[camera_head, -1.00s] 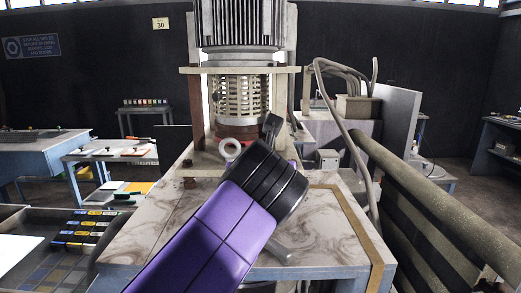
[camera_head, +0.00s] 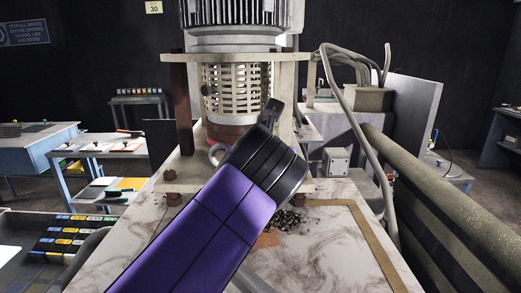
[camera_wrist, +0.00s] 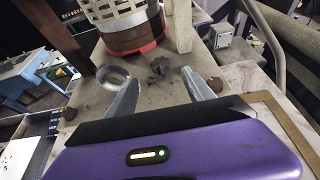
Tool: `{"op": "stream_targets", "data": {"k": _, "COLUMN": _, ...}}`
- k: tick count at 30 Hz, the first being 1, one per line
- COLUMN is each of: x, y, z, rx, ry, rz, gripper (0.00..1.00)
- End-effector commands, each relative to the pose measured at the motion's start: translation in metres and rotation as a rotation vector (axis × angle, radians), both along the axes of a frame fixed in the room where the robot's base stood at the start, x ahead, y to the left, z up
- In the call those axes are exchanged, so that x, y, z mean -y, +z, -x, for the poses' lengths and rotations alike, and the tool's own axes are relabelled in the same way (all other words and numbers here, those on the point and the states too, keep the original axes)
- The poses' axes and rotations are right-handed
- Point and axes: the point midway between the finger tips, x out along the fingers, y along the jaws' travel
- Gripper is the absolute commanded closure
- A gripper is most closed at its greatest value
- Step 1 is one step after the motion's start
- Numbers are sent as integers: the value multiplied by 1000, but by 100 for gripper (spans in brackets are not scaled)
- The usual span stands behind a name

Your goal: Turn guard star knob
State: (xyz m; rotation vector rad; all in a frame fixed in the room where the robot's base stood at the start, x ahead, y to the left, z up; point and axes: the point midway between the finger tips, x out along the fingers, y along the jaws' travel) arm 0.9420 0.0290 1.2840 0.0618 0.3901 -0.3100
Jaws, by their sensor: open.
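The guard is a pale slotted cylinder (camera_head: 237,90) under the ribbed motor, with a small dark round knob-like part (camera_head: 207,90) on its left side. Its lower edge (camera_wrist: 115,22) shows at the top of the wrist view, above a red band. A dark lumpy piece (camera_wrist: 160,66) appears between and beyond my fingertips; I cannot tell whether it is the star knob. My gripper (camera_wrist: 160,76) is open and empty, its two grey fingers spread above the pale base. In the head view my purple and black arm hides most of the gripper.
A pale ring-shaped spout (camera_wrist: 112,77) lies close to my left finger. Brown bolts (camera_head: 172,174) and upright posts flank the guard. Dark grains (camera_head: 288,220) lie on the marbled table. A bent hose (camera_head: 350,110) and thick pipe (camera_head: 440,210) stand right.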

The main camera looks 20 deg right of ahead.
Motion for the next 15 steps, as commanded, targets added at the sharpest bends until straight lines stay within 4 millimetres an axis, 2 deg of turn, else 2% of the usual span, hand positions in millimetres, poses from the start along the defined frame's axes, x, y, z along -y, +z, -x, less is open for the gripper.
{"op": "stream_targets", "data": {"k": 5, "x": 5, "y": -4, "z": -12, "rx": -1, "ry": -1, "rz": 1, "gripper": 39}}
{"op": "stream_targets", "data": {"k": 15, "x": 18, "y": -23, "z": -56, "rx": -2, "ry": 0, "rz": 2, "gripper": 39}}
